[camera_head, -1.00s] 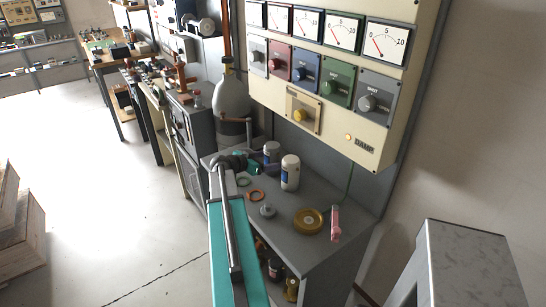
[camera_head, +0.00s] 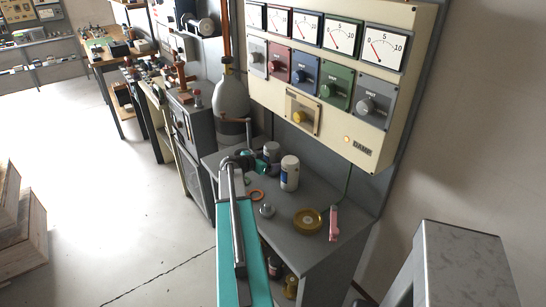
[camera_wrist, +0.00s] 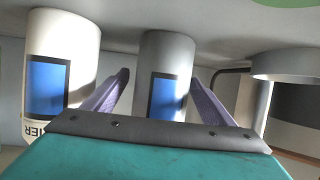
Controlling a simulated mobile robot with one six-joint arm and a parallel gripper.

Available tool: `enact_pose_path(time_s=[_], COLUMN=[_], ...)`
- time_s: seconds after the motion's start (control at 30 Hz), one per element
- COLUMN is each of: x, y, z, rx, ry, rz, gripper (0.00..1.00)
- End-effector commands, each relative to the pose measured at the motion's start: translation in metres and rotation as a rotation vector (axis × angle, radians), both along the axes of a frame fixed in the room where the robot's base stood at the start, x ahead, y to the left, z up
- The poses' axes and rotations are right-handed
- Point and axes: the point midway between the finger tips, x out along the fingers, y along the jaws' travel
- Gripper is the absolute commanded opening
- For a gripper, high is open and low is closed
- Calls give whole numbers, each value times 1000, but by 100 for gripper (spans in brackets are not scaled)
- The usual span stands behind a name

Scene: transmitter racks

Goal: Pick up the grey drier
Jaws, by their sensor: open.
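The grey drier (camera_wrist: 168,50) is a grey cylinder with a blue label. In the wrist view it stands between and beyond the two purple fingers of my gripper (camera_wrist: 160,80), which are open and not closed on it. In the head view the grey drier (camera_head: 271,151) stands on the grey bench top, behind and left of a white jar. The white jar (camera_wrist: 62,60) also has a blue label and stands close outside the left finger.
The white jar (camera_head: 290,173) is close to the drier. An orange ring (camera_head: 256,195), a small grey knob-like part (camera_head: 267,210), a gold dish (camera_head: 308,221) and a pink item (camera_head: 334,223) lie nearer. A large grey bottle (camera_head: 231,98) and the meter panel (camera_head: 390,90) stand behind.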

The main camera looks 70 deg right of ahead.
Motion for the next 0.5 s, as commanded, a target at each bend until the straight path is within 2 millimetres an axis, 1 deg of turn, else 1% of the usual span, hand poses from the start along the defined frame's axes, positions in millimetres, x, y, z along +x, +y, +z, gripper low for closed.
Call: enact_pose_path(time_s=[0.1, 0.2, 0.33, 0.5], x=[-3, -7, -9, -10], y=[-11, -18, -22, -23], z=[-2, -6, -9, -10], rx=[0, 0, 0, 0], ry=[1, 1, 0, -1], rz=[0, 0, 1, 2], gripper=[78, 78, 78, 78])
